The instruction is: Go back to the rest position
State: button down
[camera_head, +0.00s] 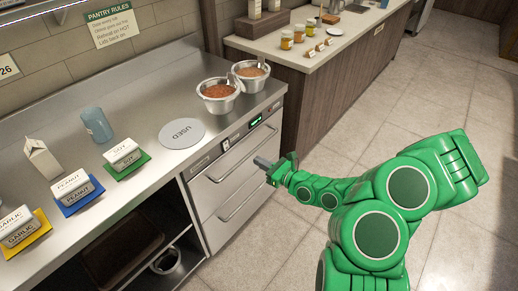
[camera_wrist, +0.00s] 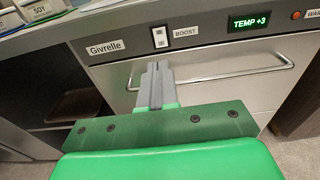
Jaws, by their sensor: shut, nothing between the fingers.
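My gripper (camera_head: 268,163) is at the end of my green arm, in front of the steel drawer unit (camera_head: 228,178) and below the counter's front edge. In the wrist view my gripper (camera_wrist: 152,68) has its two grey fingers together, with nothing between them. They point at the drawer front, by the long bar handle (camera_wrist: 215,74). I cannot tell whether the fingertips touch it.
On the steel counter stand two metal pots of sauce (camera_head: 218,94) (camera_head: 251,76), a grey USED disc (camera_head: 182,133), a blue cup (camera_head: 97,124), a carton (camera_head: 41,157) and labelled tubs on coloured mats. An open shelf (camera_head: 125,250) lies below. The tiled floor (camera_head: 390,107) at right is clear.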

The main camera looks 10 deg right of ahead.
jog(key=s+a+r+n+g+y, duration=0.3)
jog(key=a+r+n, duration=0.2)
jog(key=r, duration=0.2)
jog(key=s+a+r+n+g+y, duration=0.25)
jog(key=a+r+n, duration=0.2)
jog(key=r, duration=0.25)
jog(key=s+a+r+n+g+h, duration=0.1)
jog(key=s+a+r+n+g, duration=0.1)
jog(key=s+r+n+g, duration=0.4)
jog(key=s+a+r+n+g+h, duration=0.1)
jog(key=s+a+n+g+h, duration=0.2)
jog(key=s, duration=0.6)
jog(key=s+d+n+g+h, duration=0.2)
jog(key=s+n+h, duration=0.1)
jog(key=s+n, duration=0.3)
jog(key=s+d+r+n+t+h, duration=0.1)
jog(key=s+d+r+h, duration=0.1)
jog(key=s+d+h, duration=0.3)
jog(key=s+d+r+n+t+h, duration=0.1)
jog(key=s+d+h, duration=0.4)
jog(key=d, duration=0.9)
jog(key=s, duration=0.3)
jog(key=shift+d+r+h, duration=0.25)
jog(key=shift+r+h, duration=0.1)
jog(key=shift+r, duration=0.05)
jog(key=shift+s+n+t, duration=0.1)
jog(key=shift+n+t, duration=0.15)
